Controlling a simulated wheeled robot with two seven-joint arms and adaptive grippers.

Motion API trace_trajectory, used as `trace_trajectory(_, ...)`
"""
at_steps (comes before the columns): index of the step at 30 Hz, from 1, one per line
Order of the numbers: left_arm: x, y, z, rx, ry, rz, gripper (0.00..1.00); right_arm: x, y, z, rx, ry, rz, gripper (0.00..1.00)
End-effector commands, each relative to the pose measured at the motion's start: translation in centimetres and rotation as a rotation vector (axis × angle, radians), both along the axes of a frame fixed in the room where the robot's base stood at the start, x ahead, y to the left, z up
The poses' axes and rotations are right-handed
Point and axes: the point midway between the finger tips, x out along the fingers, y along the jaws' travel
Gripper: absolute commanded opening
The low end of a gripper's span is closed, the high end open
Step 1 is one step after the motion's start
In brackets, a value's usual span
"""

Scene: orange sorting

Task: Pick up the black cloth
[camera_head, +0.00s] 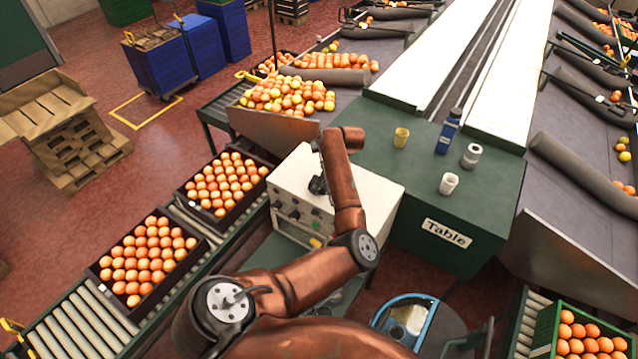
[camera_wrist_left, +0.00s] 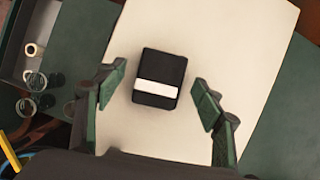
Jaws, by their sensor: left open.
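The black cloth (camera_wrist_left: 158,66) shows in the left wrist view as a small folded dark block with a white band across it. It lies flat on the pale top of a box (camera_wrist_left: 245,45). My left gripper (camera_wrist_left: 157,78) is open, with one green-grey finger on each side of the cloth. Nothing is held between the fingers, and whether they touch the cloth cannot be told. In the head view my arm reaches over the white control box (camera_head: 384,190). I cannot make out the cloth clearly there. My right gripper is not in view.
A green table (camera_head: 490,215) right of the box holds a yellow cup (camera_head: 401,138), a blue bottle (camera_head: 448,132) and white containers (camera_head: 449,183). Crates of oranges (camera_head: 148,258) stand on a roller conveyor at left. Glass jars (camera_wrist_left: 36,81) stand left of the box in the wrist view.

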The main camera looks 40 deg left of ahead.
Motion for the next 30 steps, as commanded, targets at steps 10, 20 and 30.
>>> trace_trajectory(10,0.00,0.04,-0.01,0.000,-0.001,0.001,0.52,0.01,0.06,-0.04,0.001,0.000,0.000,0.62)
trace_trajectory(20,0.01,0.02,0.01,0.000,-0.001,0.000,0.29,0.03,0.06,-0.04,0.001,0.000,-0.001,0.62)
trace_trajectory(30,0.03,0.02,0.04,0.000,-0.001,0.000,0.17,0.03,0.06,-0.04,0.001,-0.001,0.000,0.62)
